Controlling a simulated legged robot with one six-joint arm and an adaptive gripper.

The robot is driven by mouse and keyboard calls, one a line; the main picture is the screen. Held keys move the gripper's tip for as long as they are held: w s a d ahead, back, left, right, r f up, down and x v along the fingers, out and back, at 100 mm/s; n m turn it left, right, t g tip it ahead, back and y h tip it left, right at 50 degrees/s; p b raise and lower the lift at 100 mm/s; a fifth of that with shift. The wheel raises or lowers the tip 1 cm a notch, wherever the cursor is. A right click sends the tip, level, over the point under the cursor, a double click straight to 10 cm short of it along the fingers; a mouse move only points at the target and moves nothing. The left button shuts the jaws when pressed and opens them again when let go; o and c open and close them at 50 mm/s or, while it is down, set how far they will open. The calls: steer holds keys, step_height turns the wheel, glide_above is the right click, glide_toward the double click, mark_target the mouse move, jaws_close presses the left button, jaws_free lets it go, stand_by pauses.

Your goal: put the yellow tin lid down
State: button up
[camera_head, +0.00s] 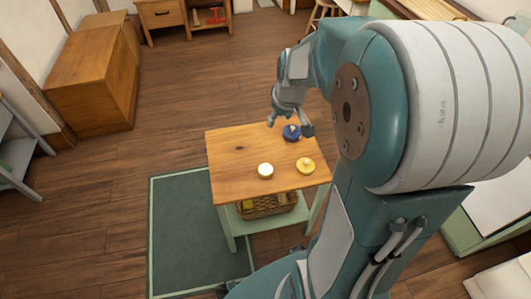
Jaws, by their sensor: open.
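A yellow lid with a pale knob (306,166) rests on the right side of the small wooden table (237,148). My gripper (291,129) is open above the table's far right part, close to a dark blue round thing with a pale knob (292,133). I cannot tell whether the fingers touch the blue thing. The gripper is apart from the yellow lid, which lies nearer the table's front edge.
A small cream round thing (265,171) sits left of the yellow lid. A wicker basket (268,206) stands on the shelf below. A green rug (185,240) lies under the table. The tabletop's left half is clear.

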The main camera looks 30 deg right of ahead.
steer(key=s+a+r+t, duration=0.1)
steer(key=s+a+r, duration=0.4)
steer(key=s, duration=0.3)
steer(key=s+a+r+m+t, duration=0.1)
steer(key=s+a+r, duration=0.4)
steer(key=s+a, duration=0.2)
steer(key=shift+s+a+r, duration=0.2)
steer(key=shift+s+r, duration=0.1)
steer(key=shift+s, duration=0.4)
